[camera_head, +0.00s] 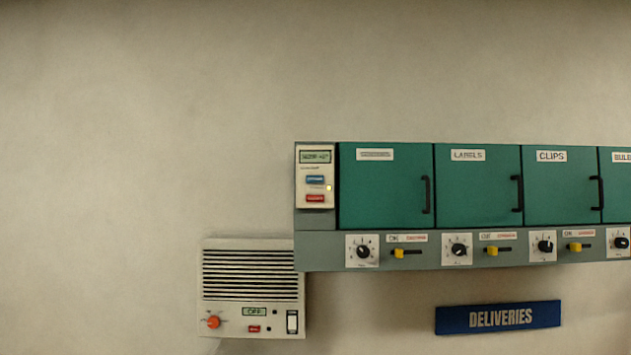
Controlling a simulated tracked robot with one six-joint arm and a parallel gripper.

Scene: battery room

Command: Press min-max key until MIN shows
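A small cream panel (301,175) is set at the left end of the grey and green wall cabinet. It has a green display (315,157) with dark characters too blurred to read surely. Below the display are a blue key (315,180) and a red key (315,198). A small yellow light (329,188) glows at their right. The lettering on both keys is too small to read, so I cannot tell which is the min-max key. My gripper is not in view.
Green doors (385,195) with black handles stand right of the panel, above a strip of dials and yellow sliders (398,253). A slatted unit (250,315) with an orange knob and a display reading OFF hangs below left. A blue DELIVERIES sign (498,317) hangs below.

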